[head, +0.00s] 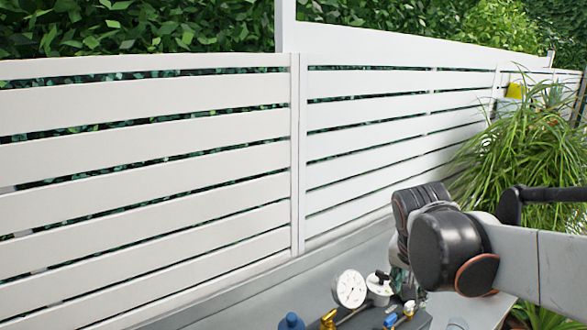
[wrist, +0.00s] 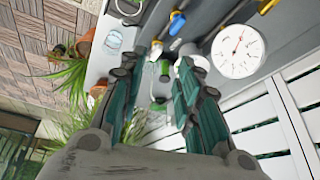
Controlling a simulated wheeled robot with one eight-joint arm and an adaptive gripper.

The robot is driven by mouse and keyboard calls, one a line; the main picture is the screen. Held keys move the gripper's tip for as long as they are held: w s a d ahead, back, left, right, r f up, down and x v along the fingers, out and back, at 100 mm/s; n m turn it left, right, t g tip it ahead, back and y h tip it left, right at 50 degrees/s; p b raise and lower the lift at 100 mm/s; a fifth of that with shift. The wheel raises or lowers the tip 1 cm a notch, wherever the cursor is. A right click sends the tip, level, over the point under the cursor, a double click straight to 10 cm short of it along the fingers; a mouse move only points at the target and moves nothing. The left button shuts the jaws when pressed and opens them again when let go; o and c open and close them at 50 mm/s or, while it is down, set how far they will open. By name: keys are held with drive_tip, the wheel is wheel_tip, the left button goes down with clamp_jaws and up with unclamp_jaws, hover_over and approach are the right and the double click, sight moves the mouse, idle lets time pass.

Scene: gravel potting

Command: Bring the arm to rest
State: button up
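My arm (head: 510,262) reaches in from the right in the head view, above the grey bench top. Its dark wrist hides most of my gripper there. In the wrist view my gripper (wrist: 158,70) shows its two teal-padded fingers spread well apart, with nothing visibly held between them. A small green and white thing (wrist: 163,72) shows beyond the gap between the fingers; I cannot tell how far off it is.
A round white dial gauge (head: 349,289) stands on the bench (head: 258,312), also in the wrist view (wrist: 238,50). Blue and yellow fittings (head: 390,320) lie near it. A slatted white fence (head: 140,150) runs behind. A grassy plant (head: 520,150) stands at right.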

drive_tip(key=s+a+n+t+y, duration=0.1)
drive_tip(key=s+a+n, duration=0.1)
drive_tip(key=s+n, duration=0.2)
drive_tip(key=s+a+n+t+y, duration=0.1)
drive_tip(key=s+a+n+t, duration=0.1)
drive_tip(key=s, duration=0.8)
drive_tip(key=shift+a+f+n+y, duration=0.3)
drive_tip(key=shift+a+n, duration=0.2)
drive_tip(key=shift+n, duration=0.5)
drive_tip(key=shift+o, duration=0.5)
